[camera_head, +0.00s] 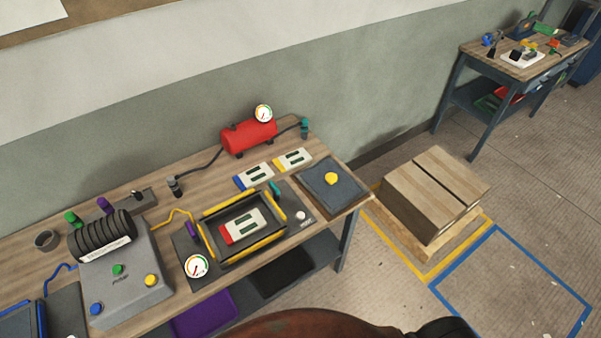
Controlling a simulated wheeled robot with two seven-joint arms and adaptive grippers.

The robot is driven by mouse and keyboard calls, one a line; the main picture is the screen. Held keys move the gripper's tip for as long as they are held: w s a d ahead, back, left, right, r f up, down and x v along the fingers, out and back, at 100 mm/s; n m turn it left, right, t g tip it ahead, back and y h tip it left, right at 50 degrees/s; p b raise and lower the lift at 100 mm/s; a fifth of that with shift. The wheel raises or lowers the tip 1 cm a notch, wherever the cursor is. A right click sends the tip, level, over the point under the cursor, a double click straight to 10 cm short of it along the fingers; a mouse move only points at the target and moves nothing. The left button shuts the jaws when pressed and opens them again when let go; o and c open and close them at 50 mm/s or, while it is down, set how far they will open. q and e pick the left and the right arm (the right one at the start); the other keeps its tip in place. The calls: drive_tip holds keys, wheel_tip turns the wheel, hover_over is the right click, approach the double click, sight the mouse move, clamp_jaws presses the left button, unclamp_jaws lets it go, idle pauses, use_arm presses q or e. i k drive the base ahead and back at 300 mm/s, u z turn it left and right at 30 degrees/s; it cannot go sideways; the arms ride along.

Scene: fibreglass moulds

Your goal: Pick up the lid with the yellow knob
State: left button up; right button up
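The lid (319,191) is a dark grey square plate with a round yellow knob (331,179) on top. It lies flat on a wooden board at the right end of the workbench (205,161). Left of it is an open mould box (256,256) with yellow edges, and a white block with a red end (242,227) lies inside it. Neither of my grippers can be made out in this view.
A red tank (249,136) with a gauge stands behind the mould. Two white blocks, one blue-ended (253,176) and one yellow-ended (293,160), lie near the lid. A grey machine (125,285) is at left. A cardboard box (437,190) stands on the floor at right.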

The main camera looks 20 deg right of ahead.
sight(336, 189)
drive_tip(key=z, duration=0.05)
drive_tip(key=i, duration=0.85)
drive_tip(key=z, duration=0.35)
